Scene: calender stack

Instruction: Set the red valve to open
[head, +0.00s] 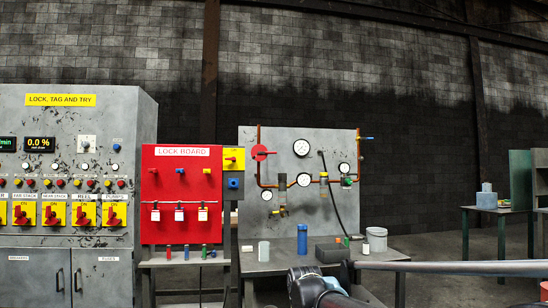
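The red valve (260,153) is a round red part on the copper pipe at the upper left of the grey gauge panel (300,148). A small red piece reaches to the right from it, but it is too small to tell whether the valve is set open or shut. Nothing touches it. My gripper cannot be made out in the head view. A dark jointed part of my arm (312,287) shows at the bottom centre, well below and in front of the panel.
A workbench (270,267) below the panel holds a blue bottle (302,239), a pale cup (264,251), a dark box and a white bucket (376,239). A red lock board (181,222) and control cabinet (70,240) stand left. A grey bar (450,267) crosses the lower right.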

